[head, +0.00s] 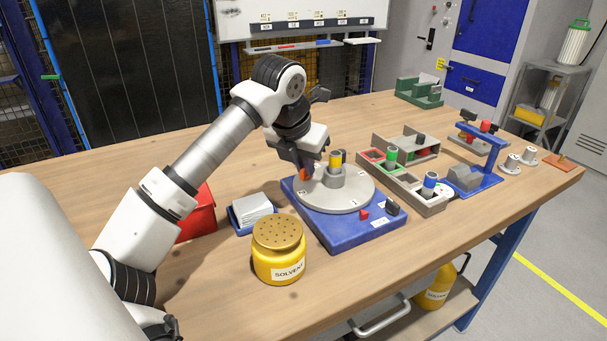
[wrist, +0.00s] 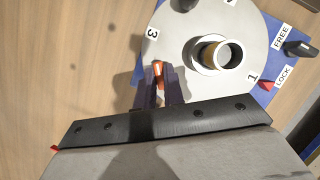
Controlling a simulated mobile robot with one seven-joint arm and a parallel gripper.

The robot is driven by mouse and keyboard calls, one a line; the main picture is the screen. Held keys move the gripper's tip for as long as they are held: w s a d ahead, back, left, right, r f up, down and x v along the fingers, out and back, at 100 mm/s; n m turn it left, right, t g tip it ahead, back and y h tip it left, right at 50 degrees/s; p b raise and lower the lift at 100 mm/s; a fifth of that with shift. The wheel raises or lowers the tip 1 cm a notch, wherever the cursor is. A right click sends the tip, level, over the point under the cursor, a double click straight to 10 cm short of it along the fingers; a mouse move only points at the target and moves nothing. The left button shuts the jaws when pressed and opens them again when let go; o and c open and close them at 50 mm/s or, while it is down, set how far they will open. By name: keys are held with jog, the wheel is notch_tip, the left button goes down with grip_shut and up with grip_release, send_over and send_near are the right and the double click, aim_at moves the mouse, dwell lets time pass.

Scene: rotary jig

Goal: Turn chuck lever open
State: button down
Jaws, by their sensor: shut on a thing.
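The rotary jig has a round grey plate (head: 335,202) on a blue base (head: 345,236). A grey chuck (head: 334,180) stands on the plate and holds an upright cylinder with a yellow band (head: 335,161); its open top shows in the wrist view (wrist: 222,54). The orange chuck lever (wrist: 158,70) shows between the fingertips of my gripper (wrist: 159,82), near the plate's number 3. My gripper is shut on the lever; in the head view my gripper (head: 305,172) is at the plate's left side. The fingers hide part of the lever.
A black lever (wrist: 300,48) lies near the FREE label, and a red pointer (wrist: 268,85) near the LOCK label. A yellow solvent jar (head: 279,252) stands in front of the jig. A blue tray (head: 240,226) is left, a grey parts tray (head: 430,205) right.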

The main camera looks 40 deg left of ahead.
jog(key=shift+n+y+b, duration=0.4)
jog(key=shift+n+b, duration=0.35)
jog(key=shift+n, duration=0.35)
jog(key=c, duration=1.5)
grip_release()
jog(key=v, duration=1.3)
jog(key=shift+r, duration=0.45)
jog(key=shift+d+f, duration=0.1)
